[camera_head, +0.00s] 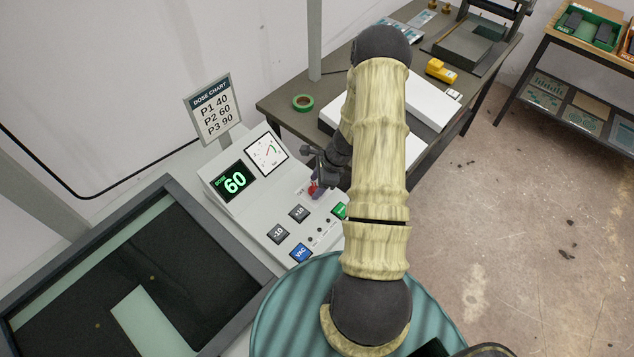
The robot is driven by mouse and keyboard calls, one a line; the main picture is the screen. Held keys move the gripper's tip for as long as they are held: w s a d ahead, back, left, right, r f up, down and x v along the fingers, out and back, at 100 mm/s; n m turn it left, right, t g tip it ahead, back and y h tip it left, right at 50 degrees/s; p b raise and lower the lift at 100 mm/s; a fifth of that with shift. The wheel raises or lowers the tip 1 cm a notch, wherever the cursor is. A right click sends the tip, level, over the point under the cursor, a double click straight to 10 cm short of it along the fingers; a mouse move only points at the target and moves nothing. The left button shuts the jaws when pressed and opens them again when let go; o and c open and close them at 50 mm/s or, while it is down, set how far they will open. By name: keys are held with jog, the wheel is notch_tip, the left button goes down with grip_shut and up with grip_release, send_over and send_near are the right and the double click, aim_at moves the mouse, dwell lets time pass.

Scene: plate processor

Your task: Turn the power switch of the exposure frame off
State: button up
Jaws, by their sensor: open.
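The exposure frame's sloped control panel (262,217) is left of my arm in the head view. It has a green display reading 60, a dial gauge and several buttons. A small red part (313,188), which looks like the power switch, sits near the panel's upper right. My gripper (317,180) is open right at this red part, with its dark fingers beside or around it. I cannot tell whether they touch it. My arm hides the panel's right edge, and the switch's position is too small to read.
The dark-framed exposure bed (205,247) lies at lower left. A dose chart sign (212,109) stands behind the panel. A dark table (291,122) behind holds green tape (303,102) and a yellow device (441,70). A shelf stands at upper right; the floor at right is mostly clear.

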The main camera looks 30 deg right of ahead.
jog(key=shift+c, duration=0.5)
jog(key=c, duration=0.9)
jog(key=shift+n, duration=0.4)
jog(key=n+g, duration=0.1)
jog(key=n, duration=0.2)
jog(key=shift+w, duration=0.2)
jog(key=n+g+b, duration=0.2)
jog(key=n, duration=0.2)
jog(key=shift+w+f+n, duration=0.1)
jog(key=shift+w+n, duration=0.05)
jog(key=shift+n, duration=0.15)
jog(key=n+g+b, duration=0.1)
jog(key=n, duration=0.1)
jog(key=n+g+b, duration=0.1)
jog(key=n, duration=0.2)
jog(key=shift+w+a+n+h, duration=0.1)
jog(key=shift+w+n+h, duration=0.05)
jog(key=shift+n+h, duration=0.2)
jog(key=n, duration=0.2)
jog(key=n+h+b, duration=0.1)
jog(key=n, duration=0.1)
jog(key=shift+w+a+g+h, duration=0.1)
jog(key=shift+g+h, duration=0.15)
jog(key=shift+g, duration=0.15)
